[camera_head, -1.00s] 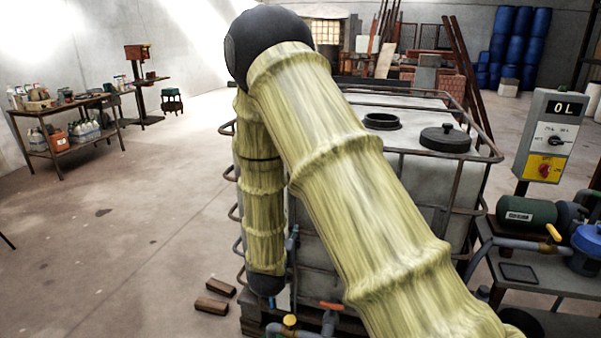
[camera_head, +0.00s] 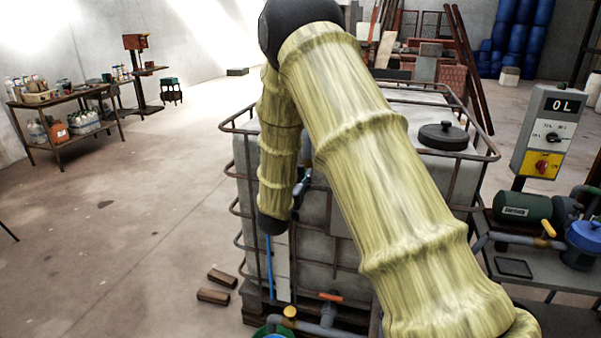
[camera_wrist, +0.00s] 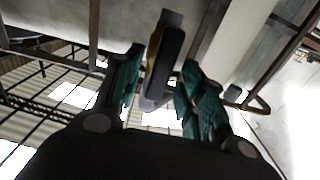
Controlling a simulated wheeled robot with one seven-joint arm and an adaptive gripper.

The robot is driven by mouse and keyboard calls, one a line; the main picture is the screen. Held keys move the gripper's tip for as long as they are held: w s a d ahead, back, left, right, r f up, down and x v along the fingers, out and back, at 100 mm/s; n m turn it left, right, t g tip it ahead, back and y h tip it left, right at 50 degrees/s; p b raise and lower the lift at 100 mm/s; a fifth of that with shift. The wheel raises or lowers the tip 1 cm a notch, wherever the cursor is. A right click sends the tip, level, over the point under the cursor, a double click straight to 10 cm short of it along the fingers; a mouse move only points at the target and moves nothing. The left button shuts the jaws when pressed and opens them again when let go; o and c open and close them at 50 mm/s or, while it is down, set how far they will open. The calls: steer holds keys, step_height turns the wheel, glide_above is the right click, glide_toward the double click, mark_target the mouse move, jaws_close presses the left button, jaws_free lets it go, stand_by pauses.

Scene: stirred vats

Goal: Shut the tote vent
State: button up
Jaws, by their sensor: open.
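The tote is a white tank (camera_head: 440,182) in a brown metal cage, on a dark pallet. A dark round lid (camera_head: 444,136) sits on its top; my arm hides part of the top. In the wrist view, my open gripper (camera_wrist: 163,98) has teal-padded fingers on either side of a dark, rounded handle-like piece (camera_wrist: 165,62) with a tan side. It lies between the fingers with no clear grip on it. I cannot tell whether it is the vent. In the head view my forearm hangs by the tote's front left, and the fingers cannot be made out.
An orange-handled valve (camera_head: 329,296) and a yellow-capped fitting (camera_head: 290,312) sit low at the tote's front. A control box (camera_head: 549,135) reading "0 L" and a green motor (camera_head: 522,207) stand at right. Brick-like blocks (camera_head: 217,286) lie on the floor. The left floor is mostly clear.

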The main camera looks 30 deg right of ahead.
steer(key=shift+x, duration=1.1)
steer(key=shift+c, duration=0.2)
jaws_close()
